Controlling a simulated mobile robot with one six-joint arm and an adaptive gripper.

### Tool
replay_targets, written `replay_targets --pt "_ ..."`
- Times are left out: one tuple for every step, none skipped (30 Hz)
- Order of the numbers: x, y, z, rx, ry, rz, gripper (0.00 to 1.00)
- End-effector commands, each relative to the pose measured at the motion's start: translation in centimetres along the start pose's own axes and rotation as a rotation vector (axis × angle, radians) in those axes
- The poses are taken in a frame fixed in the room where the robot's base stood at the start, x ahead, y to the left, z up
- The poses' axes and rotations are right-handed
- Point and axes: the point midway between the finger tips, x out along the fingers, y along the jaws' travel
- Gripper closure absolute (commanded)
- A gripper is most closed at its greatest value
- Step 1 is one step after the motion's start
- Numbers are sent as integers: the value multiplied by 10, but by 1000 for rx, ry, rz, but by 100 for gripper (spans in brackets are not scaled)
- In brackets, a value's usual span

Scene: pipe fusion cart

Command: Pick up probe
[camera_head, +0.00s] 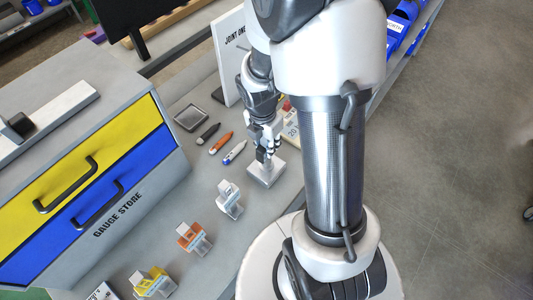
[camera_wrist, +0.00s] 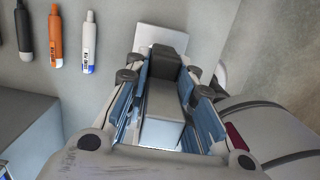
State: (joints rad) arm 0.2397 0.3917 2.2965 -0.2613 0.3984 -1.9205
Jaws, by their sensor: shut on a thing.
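My gripper (camera_head: 266,150) points down near the right edge of the bench top. In the wrist view my gripper (camera_wrist: 165,95) has its blue-lined fingers on both sides of a pale grey block-shaped piece with a dark end, which appears to be the probe (camera_wrist: 165,105). The fingers are shut on it. A pale square plate (camera_wrist: 160,37) shows just beyond the dark end; it also shows below my gripper in the head view (camera_head: 266,174). I cannot tell whether the held piece touches this plate. In the head view the fingers mostly hide the piece.
Black, orange and white-blue pens (camera_head: 234,152) lie left of my gripper, beside a small dark tray (camera_head: 191,118). White, orange (camera_head: 193,239) and yellow clamp-like pieces stand nearer the front. A gauge store cabinet (camera_head: 120,215) is at left. A white sign board (camera_head: 229,55) stands behind.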

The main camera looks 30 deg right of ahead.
Motion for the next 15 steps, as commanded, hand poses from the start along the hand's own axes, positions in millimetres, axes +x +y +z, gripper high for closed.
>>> replay_targets --pt "0 0 0 0 0 1 100" --pt "0 0 0 0 0 1 100" --pt "-1 0 0 0 -1 1 100" --pt "-1 0 0 0 -1 1 100" --pt "-2 0 1 0 -1 1 100" --pt "-4 0 1 0 -1 1 100" --pt "-6 0 1 0 -1 2 100" --pt "-9 0 2 0 -2 1 100" --pt "-13 0 2 0 -2 1 100" --pt "-16 0 2 0 -2 1 100" --pt "-21 1 3 1 -2 3 100" --pt "-28 1 4 2 -3 4 100" --pt "-33 1 4 1 -2 3 100" --pt "-39 1 6 1 -3 4 100" --pt "-49 1 7 1 -4 5 100"
